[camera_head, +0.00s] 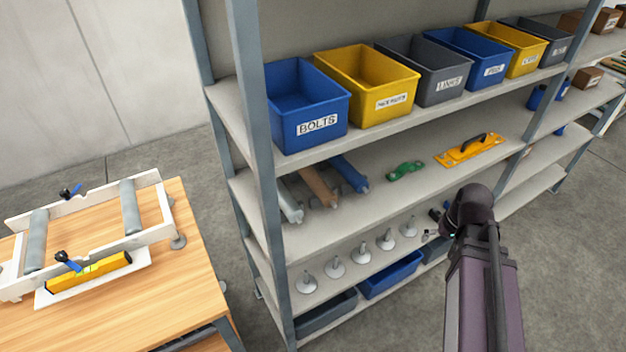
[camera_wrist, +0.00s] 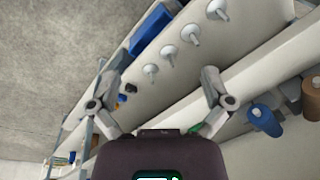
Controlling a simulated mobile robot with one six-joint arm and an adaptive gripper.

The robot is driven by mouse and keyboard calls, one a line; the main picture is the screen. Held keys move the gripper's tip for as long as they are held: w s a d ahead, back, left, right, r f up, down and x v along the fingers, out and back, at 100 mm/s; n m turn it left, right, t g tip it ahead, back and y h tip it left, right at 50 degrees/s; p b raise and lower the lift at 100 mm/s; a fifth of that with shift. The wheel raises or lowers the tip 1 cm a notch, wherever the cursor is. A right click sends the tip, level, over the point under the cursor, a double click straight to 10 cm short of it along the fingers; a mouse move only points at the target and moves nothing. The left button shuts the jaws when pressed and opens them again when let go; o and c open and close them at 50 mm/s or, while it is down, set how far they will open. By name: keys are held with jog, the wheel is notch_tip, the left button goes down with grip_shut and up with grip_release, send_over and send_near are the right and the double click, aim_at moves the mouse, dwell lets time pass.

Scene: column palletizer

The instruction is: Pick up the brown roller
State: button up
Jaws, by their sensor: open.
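The brown roller (camera_head: 318,187) lies on the middle shelf between a grey roller (camera_head: 288,204) and a blue roller (camera_head: 349,173), its near end toward the shelf's front edge. In the wrist view the brown roller (camera_wrist: 311,97) shows at the right edge, partly cut off, beside the blue roller (camera_wrist: 264,119). My gripper (camera_wrist: 158,75) is open and empty, its two fingers spread apart, and the brown roller is outside them to the right. In the head view my arm reaches up at the right of the rollers; its fingers are mostly hidden there.
A green part (camera_head: 405,170) and an orange tool (camera_head: 468,149) lie farther right on that shelf. Labelled bins such as the BOLTS bin (camera_head: 307,105) stand on the shelf above. Several suction-cup-like parts stand below. A grey upright (camera_head: 252,130) is left of the rollers; a wooden table (camera_head: 190,290) stands left.

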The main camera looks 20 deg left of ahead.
jog(key=w+a+r+n+y+b, duration=0.2)
jog(key=w+a+y, duration=0.3)
jog(key=a, duration=0.8)
jog(key=w+a+r+n+y+b, duration=0.1)
jog(key=w+a+r+n+y, duration=0.1)
jog(key=w+a+y, duration=0.3)
jog(key=w+a+n, duration=0.1)
jog(key=w+a, duration=0.1)
jog(key=a, duration=0.2)
jog(key=w+a, duration=0.2)
jog(key=a, duration=0.3)
jog(key=shift+w+r+n+b, duration=0.3)
jog(key=shift+w+n+b, duration=0.1)
jog(key=shift+a, duration=0.15)
jog(key=b, duration=0.4)
send_near(317, 174)
jog(key=a+f, duration=0.2)
jog(key=f, duration=0.1)
jog(key=shift+w+a+f, duration=0.1)
jog(key=shift+a+f, duration=0.1)
jog(key=shift+a, duration=0.1)
jog(key=shift+a+f, duration=0.2)
jog(key=shift+a, duration=0.35)
jog(key=shift+r+b+x, duration=0.15)
jog(key=shift+b+x, duration=0.55)
jog(key=shift+x, duration=0.6)
jog(key=shift+r+b+x, duration=0.1)
jog(key=shift+b+x, duration=0.55)
jog(key=shift+x, duration=0.6)
jog(key=shift+a, duration=0.2)
